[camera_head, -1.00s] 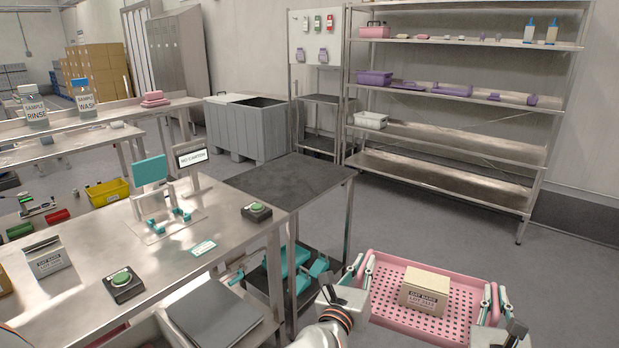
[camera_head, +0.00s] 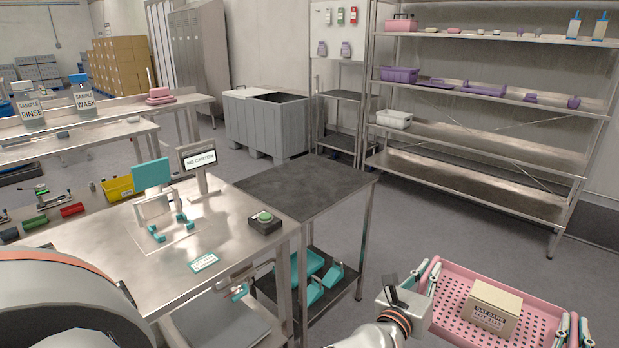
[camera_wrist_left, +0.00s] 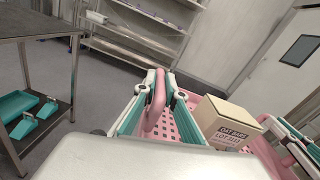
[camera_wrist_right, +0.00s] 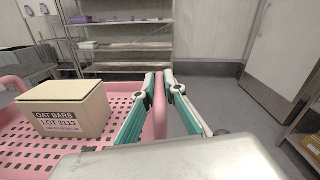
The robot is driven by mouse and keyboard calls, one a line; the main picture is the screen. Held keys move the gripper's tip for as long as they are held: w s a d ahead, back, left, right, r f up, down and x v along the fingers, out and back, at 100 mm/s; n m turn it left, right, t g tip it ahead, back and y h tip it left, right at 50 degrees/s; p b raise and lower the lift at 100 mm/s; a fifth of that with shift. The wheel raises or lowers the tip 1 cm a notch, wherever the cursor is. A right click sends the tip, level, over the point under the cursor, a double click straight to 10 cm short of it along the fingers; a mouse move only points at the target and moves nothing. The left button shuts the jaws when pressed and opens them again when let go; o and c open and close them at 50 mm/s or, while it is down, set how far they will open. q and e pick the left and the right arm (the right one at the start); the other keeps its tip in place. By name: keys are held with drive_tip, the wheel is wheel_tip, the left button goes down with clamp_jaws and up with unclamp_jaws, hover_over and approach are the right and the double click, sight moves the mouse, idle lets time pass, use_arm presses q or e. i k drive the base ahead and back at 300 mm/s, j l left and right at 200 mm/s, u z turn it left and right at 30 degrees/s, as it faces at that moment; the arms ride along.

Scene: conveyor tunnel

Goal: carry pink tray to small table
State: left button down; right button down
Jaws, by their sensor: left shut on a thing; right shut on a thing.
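The pink tray (camera_head: 455,325) is a perforated basket held above the floor at the lower right of the head view. A tan carton (camera_head: 491,307) labelled OAT BARS LOT 3113 sits in it, and also shows in the right wrist view (camera_wrist_right: 66,106). My left gripper (camera_head: 432,272) is shut on the tray's left handle (camera_wrist_left: 156,100). My right gripper (camera_head: 574,325) is shut on its right handle (camera_wrist_right: 160,105). A small dark-topped table (camera_head: 305,187) stands left of the tray, its top bare. The tray is apart from it.
A steel workbench (camera_head: 130,240) adjoins the small table on the left, with a green button (camera_head: 265,220) near its corner. Teal parts (camera_head: 318,285) lie on the table's lower shelf. A tall shelf rack (camera_head: 480,160) stands behind. Floor between is clear.

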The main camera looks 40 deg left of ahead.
sight(307, 180)
drive_tip(key=i+j, duration=0.25)
drive_tip(key=i, duration=0.15)
drive_tip(key=i+j, duration=0.2)
drive_tip(key=i, duration=0.2)
drive_tip(key=i+j, duration=0.25)
drive_tip(key=i, duration=1.3)
drive_tip(key=i+u, duration=0.1)
drive_tip(key=i, duration=1.05)
drive_tip(key=u, duration=2.55)
